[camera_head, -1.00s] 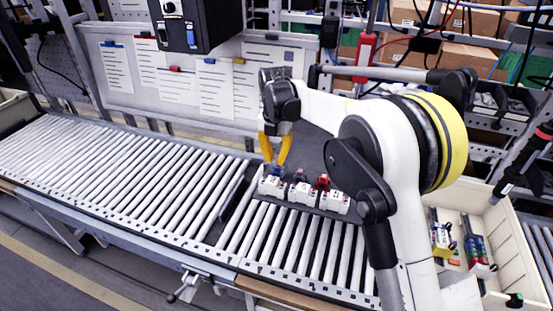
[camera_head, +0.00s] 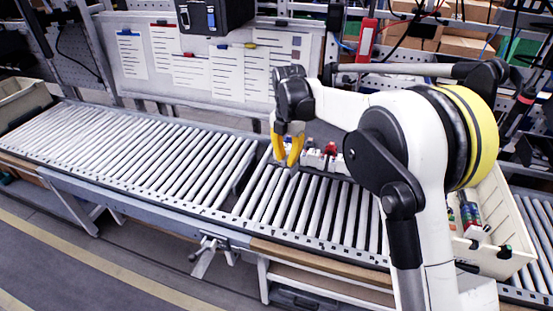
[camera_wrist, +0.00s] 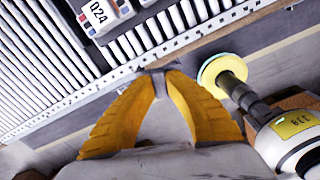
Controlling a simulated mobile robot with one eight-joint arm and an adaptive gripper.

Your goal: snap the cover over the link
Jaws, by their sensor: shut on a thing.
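My gripper (camera_head: 292,160) has its yellow fingers shut on a small grey piece (camera_wrist: 158,82), held at the fingertips in the wrist view. I cannot tell whether this is the cover. A row of white blocks (camera_head: 312,158) stands on the roller conveyor, just behind and right of the fingers in the head view. One has a red part (camera_head: 330,150) on top. The fingers hide part of the row's left end. In the wrist view a white block marked 024 (camera_wrist: 103,14) is at the top left, apart from the held piece. I cannot make out the link.
The roller conveyor (camera_head: 150,148) runs across the view, with free rollers to the left. Its front metal rail (camera_wrist: 118,75) passes near the fingertips in the wrist view. A cream bin (camera_head: 525,228) with coloured items stands at the right. A board with papers (camera_head: 135,92) stands behind.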

